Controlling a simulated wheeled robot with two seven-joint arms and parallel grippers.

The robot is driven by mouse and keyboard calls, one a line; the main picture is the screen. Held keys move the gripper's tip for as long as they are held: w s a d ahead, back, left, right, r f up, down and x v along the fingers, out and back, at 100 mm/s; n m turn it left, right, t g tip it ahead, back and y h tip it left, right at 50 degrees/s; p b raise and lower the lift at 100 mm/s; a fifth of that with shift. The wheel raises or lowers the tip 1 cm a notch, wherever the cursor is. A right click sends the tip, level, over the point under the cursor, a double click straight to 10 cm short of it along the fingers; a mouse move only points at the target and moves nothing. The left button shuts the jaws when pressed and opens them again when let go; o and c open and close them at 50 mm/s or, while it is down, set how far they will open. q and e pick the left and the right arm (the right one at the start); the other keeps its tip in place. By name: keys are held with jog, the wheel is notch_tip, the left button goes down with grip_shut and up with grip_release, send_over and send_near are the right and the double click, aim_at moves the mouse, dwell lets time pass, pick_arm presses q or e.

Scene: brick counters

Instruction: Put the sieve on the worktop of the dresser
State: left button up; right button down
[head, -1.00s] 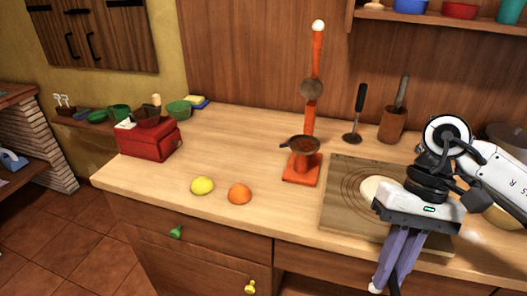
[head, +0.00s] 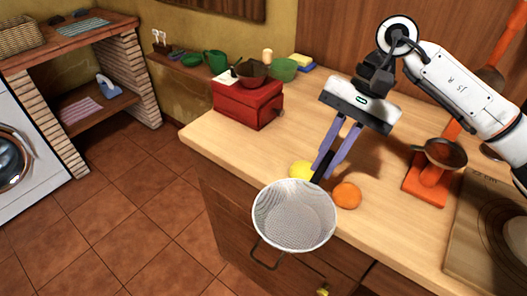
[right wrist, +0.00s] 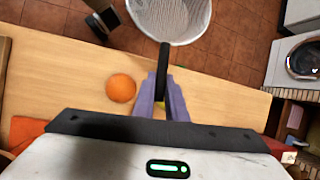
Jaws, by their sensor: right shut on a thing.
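The sieve (head: 294,216) is a white mesh bowl with a pale rim, a dark handle and a wire loop. My right gripper (head: 322,176) is shut on its handle. The sieve hangs out past the front edge of the wooden worktop (head: 225,140), in front of the drawers. In the right wrist view the purple fingers (right wrist: 163,95) grip the black handle, and the mesh bowl (right wrist: 172,16) shows beyond the worktop edge over the tiled floor.
A lemon (head: 301,170) and an orange (head: 347,195) lie on the worktop by the gripper. A red grinder (head: 246,103) stands behind left, an orange stand (head: 430,182) right. A brick counter (head: 130,65) with a basket (head: 20,35) is far left. Open floor lies between.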

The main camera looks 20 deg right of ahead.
jog(key=w+d+r+m+t+h+b, duration=0.1)
jog(key=w+d+r+m+t+b, duration=0.2)
jog(key=m, duration=0.4)
jog(key=w+d+r+m+t+h, duration=0.1)
jog(key=w+d+r+m+t, duration=0.15)
jog(key=w+m, duration=0.4)
jog(key=shift+m, duration=0.45)
jog(key=f, duration=0.6)
jog(key=shift+s+a, duration=0.1)
jog(key=shift+s, duration=0.25)
jog(key=shift+f, duration=2.3)
jog(key=c, duration=1.8)
grip_release()
jog(key=shift+o, duration=0.2)
jog(key=v, duration=1.2)
jog(key=shift+s, duration=0.15)
jog(key=shift+f, duration=0.1)
